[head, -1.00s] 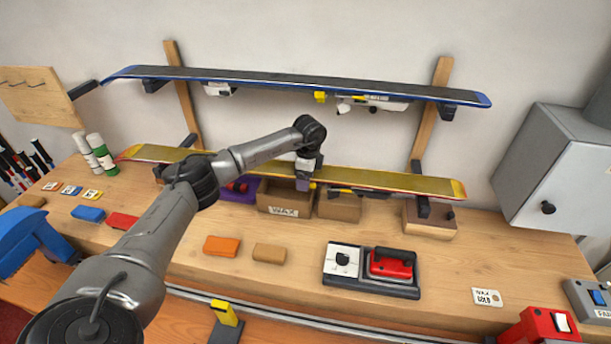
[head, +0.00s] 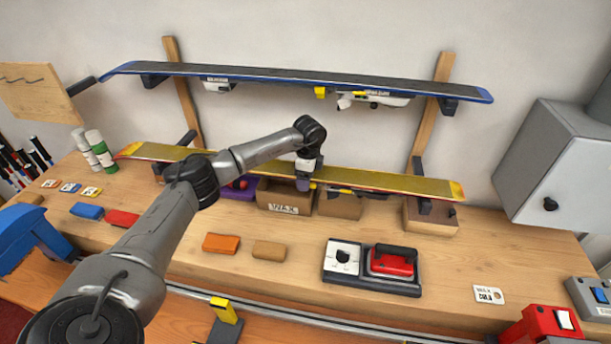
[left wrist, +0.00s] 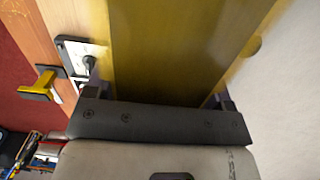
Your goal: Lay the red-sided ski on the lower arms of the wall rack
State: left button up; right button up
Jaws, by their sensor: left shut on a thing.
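The red-sided ski (head: 375,182), with a gold base, lies lengthwise along the wall, level with the lower arms of the wall rack (head: 183,100). The tip of the right lower arm (head: 425,207) shows just under the ski, and the left lower arm (head: 158,172) shows under its left part. I cannot tell whether ski and arms touch. My left gripper (head: 304,184) is shut across the ski near its middle. In the left wrist view, the gold base (left wrist: 160,50) runs between the two fingers. My right gripper is not in view.
A blue-sided ski (head: 300,82) lies on the upper arms. Below the held ski stand a WAX box (head: 284,198), another brown box (head: 340,206) and a wooden block (head: 432,218). A grey cabinet (head: 545,165) is at right.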

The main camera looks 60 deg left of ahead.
dwell(0.3)
pick_arm(q)
jog(key=o, duration=1.1)
jog(key=shift+c, duration=0.2)
jog(key=shift+o, duration=0.5)
jog(key=shift+f, duration=0.15)
jog(key=r, duration=0.4)
jog(key=r+b, duration=0.1)
jog(key=r, duration=0.7)
jog(key=shift+w+d+r+b, duration=0.15)
jog(key=shift+w+d+b, duration=0.1)
jog(key=shift+w+b, duration=0.1)
jog(key=shift+r, duration=0.85)
